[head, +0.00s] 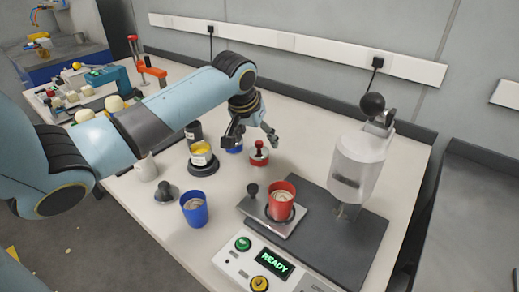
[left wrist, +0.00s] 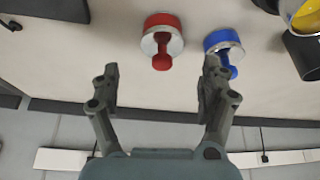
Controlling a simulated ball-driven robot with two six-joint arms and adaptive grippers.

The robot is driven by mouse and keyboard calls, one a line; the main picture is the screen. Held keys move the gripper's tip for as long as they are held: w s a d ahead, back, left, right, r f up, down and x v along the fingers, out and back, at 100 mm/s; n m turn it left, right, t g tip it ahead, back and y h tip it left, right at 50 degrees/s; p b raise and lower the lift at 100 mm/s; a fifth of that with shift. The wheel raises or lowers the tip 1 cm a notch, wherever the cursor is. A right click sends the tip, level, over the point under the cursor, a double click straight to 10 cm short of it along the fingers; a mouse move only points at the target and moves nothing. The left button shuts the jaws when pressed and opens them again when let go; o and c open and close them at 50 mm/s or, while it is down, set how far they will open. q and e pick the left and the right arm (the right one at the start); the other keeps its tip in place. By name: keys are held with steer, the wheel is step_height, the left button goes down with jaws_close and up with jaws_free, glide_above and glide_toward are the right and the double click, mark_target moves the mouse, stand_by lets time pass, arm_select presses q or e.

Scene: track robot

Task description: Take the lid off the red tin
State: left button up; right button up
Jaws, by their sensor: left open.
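The small round red tin (head: 259,159) stands on the table at the back, with a pale metal top and a red knob (head: 259,145). The tin also shows at the top of the left wrist view (left wrist: 161,20), its red knob (left wrist: 161,60) pointing toward my gripper. My left gripper (head: 251,138) is open and empty, close by the tin in the head view. In the left wrist view the knob lines up between the spread fingertips (left wrist: 161,68); contact is not visible. My right gripper is out of view.
A similar blue tin (left wrist: 223,40) stands close beside the red one. A yellow cup (head: 202,150), a blue cup (head: 194,212) and a red cup (head: 281,204) stand nearer. A white machine (head: 358,165) stands at the right on a dark mat (head: 335,250).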

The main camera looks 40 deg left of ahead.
mark_target(259, 142)
arm_select(q)
steer(key=x, duration=0.4)
steer(key=shift+w+a, duration=0.15)
steer(key=shift+a, duration=0.05)
steer(key=c, duration=1)
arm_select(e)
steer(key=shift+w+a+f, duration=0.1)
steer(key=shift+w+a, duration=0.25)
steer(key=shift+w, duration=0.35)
